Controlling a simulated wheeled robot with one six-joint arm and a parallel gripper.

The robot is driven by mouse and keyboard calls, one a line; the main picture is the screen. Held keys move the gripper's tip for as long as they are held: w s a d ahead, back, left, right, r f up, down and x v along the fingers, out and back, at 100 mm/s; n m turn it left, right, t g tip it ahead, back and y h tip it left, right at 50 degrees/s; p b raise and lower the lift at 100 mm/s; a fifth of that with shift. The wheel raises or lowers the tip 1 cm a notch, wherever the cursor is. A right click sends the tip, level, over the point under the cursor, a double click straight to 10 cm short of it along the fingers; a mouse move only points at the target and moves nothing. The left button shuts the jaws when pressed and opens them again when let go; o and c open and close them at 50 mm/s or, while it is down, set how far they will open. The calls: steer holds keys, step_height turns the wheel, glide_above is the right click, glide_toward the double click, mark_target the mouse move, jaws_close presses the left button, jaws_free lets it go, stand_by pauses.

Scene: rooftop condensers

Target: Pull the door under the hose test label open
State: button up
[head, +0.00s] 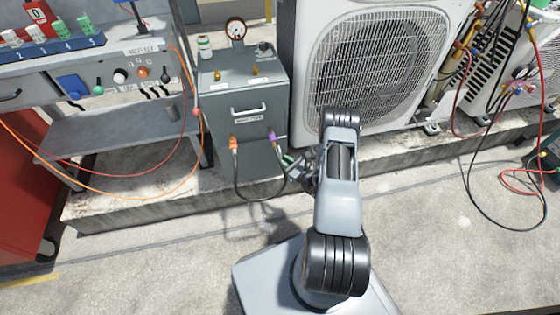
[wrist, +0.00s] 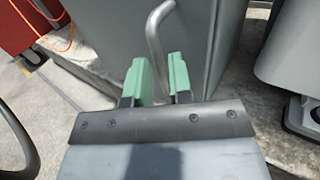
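The grey cabinet (head: 217,95) stands left of the big condenser. A small label plate (head: 248,120), too small to read surely, sits below a horizontal pull handle (head: 248,110) on its front. The lower front is the door (head: 250,165) under that label. In the wrist view a silver bar handle (wrist: 155,35) stands on the grey door face (wrist: 118,25), near its right edge. My gripper (wrist: 164,60) has its green fingers on either side of the bar's lower part, with little gap. In the head view my gripper (head: 290,162) is at the cabinet's lower right, and that bar is hidden.
A black hose (head: 240,190) loops across the lower cabinet from an orange fitting (head: 233,143) to a purple one (head: 272,135). The condenser (head: 375,65) stands close on the right. A workbench (head: 55,85) with hanging cables stands left. The concrete floor in front is clear.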

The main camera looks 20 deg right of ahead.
steer(key=shift+x, duration=1.25)
steer(key=shift+c, duration=0.4)
jaws_close()
